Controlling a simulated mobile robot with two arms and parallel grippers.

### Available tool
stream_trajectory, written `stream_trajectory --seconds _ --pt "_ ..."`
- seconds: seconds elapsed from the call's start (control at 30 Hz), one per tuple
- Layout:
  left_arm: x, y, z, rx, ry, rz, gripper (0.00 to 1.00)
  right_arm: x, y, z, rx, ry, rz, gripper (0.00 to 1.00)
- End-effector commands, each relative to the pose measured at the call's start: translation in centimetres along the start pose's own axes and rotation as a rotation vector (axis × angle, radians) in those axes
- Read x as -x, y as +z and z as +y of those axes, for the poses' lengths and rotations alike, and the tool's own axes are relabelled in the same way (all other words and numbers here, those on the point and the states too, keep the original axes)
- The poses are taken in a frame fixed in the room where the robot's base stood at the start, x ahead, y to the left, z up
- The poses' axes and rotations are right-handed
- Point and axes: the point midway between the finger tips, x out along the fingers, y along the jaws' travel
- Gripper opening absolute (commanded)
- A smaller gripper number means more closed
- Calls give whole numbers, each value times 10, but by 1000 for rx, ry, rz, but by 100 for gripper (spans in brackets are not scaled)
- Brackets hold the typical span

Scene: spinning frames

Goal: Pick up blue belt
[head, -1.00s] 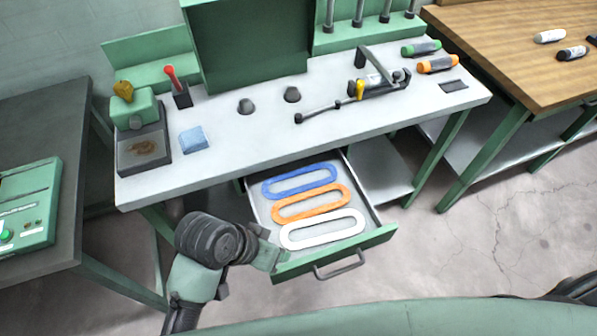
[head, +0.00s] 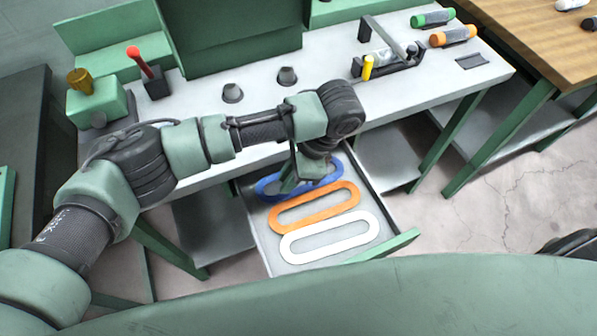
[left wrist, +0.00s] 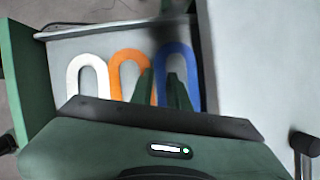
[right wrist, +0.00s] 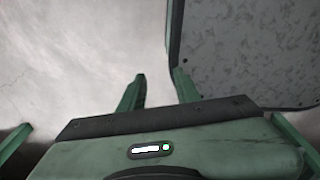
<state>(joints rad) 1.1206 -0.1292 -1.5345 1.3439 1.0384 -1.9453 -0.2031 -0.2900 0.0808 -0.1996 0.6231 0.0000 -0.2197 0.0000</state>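The blue belt (head: 268,188), a flat long loop, lies at the back of the open drawer. My left gripper (head: 292,186) points down over it and hides part of it. In the left wrist view, the fingers of my left gripper (left wrist: 160,82) stand apart on either side of one long strand of the blue belt (left wrist: 188,62). Whether they touch it I cannot tell. The belt lies flat. My right gripper (right wrist: 158,82) is open and empty, away from the drawer, above the floor.
An orange belt (head: 283,216) and a white belt (head: 298,249) lie beside the blue one in the drawer (head: 385,246). The white worktop (head: 430,82) overhangs behind the drawer.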

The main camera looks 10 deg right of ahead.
Motion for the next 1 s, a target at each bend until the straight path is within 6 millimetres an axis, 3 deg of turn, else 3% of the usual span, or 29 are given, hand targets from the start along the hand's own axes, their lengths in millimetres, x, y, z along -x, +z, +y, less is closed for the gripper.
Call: stream_trajectory --seconds 0.3,0.6,0.87,0.93,1.0 --pt "-33 3 -1 2 2 -4 16 7 17 -6 -1 -7 -24 32" --pt "-73 4 -3 0 0 -3 16 13 11 -4 -1 -6 -17 32" --pt "-76 3 -3 0 -1 0 16 12 8 -4 -1 -5 -12 32" --pt "-76 3 -3 0 -1 0 0 12 8 -4 -1 -5 -12 32" --pt "-76 3 -3 0 -1 0 0 12 8 -4 -1 -5 -12 32"
